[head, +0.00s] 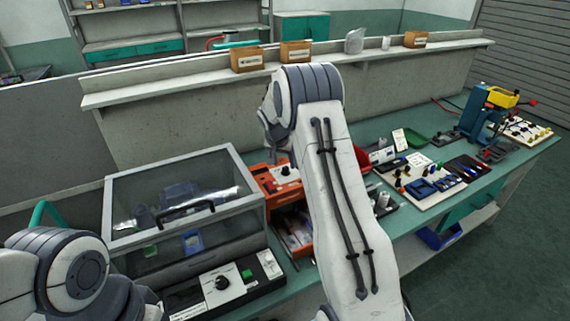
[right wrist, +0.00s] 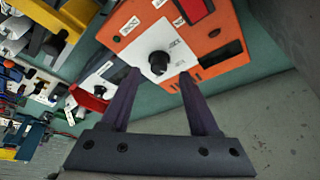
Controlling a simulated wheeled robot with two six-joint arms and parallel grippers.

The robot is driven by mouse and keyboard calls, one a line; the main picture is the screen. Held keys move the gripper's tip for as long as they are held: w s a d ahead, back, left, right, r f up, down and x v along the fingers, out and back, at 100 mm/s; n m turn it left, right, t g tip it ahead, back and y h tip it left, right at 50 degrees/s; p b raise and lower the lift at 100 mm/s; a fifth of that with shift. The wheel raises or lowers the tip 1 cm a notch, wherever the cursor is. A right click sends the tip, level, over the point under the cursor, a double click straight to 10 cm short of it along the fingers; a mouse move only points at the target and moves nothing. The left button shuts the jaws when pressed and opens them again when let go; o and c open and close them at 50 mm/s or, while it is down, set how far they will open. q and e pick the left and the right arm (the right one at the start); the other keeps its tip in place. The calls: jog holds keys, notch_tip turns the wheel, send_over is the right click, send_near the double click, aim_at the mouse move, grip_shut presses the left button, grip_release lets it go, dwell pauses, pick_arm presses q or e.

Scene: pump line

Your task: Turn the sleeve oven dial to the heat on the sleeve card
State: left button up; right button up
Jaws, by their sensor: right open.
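An orange box (head: 265,178) stands right of the glass-lidded case, partly behind my right arm. A black dial (right wrist: 158,62) sits on its white plate (right wrist: 150,40); the small print is unreadable. My right gripper (right wrist: 159,76) is open, its two dark fingers pointing at the dial, one tip on either side in the picture. I cannot tell whether they touch it. In the head view my right arm hides most of that gripper. A small upright white card (head: 400,139) stands farther along the bench; its writing is unreadable. My left arm shows at lower left, its gripper out of view.
The glass-lidded case (head: 125,236) has another black dial on its front panel (head: 222,283). A tray of tools (head: 296,232) lies before the orange box. Pump parts and a board (head: 425,180) fill the bench to the right. A low wall with a shelf (head: 180,87) runs behind.

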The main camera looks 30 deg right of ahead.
aim_at(286, 168)
jog(key=shift+x, duration=1.55)
grip_shut()
jog(key=shift+d, duration=0.1)
